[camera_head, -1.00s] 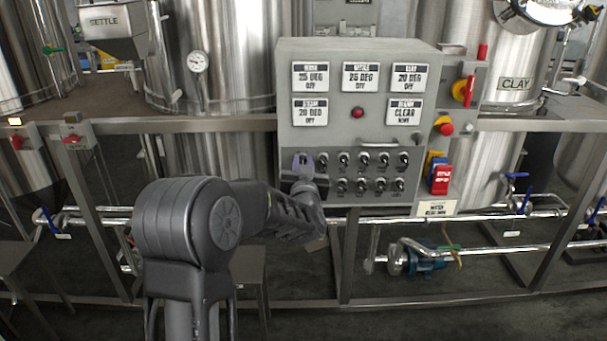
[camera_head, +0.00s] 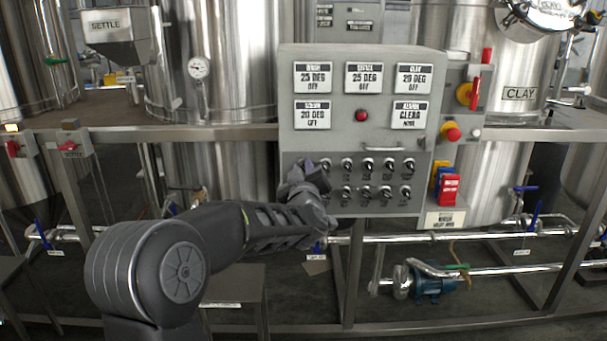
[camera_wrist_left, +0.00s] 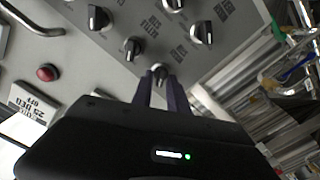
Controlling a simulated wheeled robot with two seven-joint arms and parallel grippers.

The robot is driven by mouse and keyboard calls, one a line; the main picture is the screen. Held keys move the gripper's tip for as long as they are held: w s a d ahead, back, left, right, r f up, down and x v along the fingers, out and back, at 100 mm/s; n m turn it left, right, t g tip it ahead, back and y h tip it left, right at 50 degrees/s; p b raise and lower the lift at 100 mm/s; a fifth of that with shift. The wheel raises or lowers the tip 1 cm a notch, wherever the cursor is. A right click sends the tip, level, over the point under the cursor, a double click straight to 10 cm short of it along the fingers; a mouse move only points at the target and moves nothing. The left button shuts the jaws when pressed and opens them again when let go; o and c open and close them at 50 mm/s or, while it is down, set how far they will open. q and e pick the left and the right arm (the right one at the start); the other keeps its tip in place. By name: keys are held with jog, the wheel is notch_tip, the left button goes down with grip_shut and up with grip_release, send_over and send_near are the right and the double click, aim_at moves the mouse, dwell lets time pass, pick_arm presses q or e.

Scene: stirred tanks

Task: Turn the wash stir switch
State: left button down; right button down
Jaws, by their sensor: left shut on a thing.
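The grey control panel (camera_head: 290,135) carries two rows of black rotary switches. My left gripper (camera_head: 309,170) is at the left end of the upper row. In the left wrist view, my left gripper (camera_wrist_left: 161,78) has its two dark fingers shut on the end switch (camera_wrist_left: 160,70) of that row, taken as the wash stir switch; its printed label cannot be read. The gripper hides this switch in the head view. My right gripper is not in view.
Neighbouring switches (camera_wrist_left: 132,48) sit close by. A red lamp (camera_head: 362,115) and a metal handle (camera_head: 383,149) are above the rows. Red and yellow switches (camera_head: 452,132) are at the panel's right. A steel rail (camera_head: 220,132) runs behind my arm.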

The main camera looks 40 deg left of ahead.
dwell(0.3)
pick_arm(q)
jog(key=c, duration=1.5)
grip_release()
jog(key=shift+s+d, duration=0.1)
jog(key=v, duration=0.7)
jog(key=shift+s+d, duration=0.2)
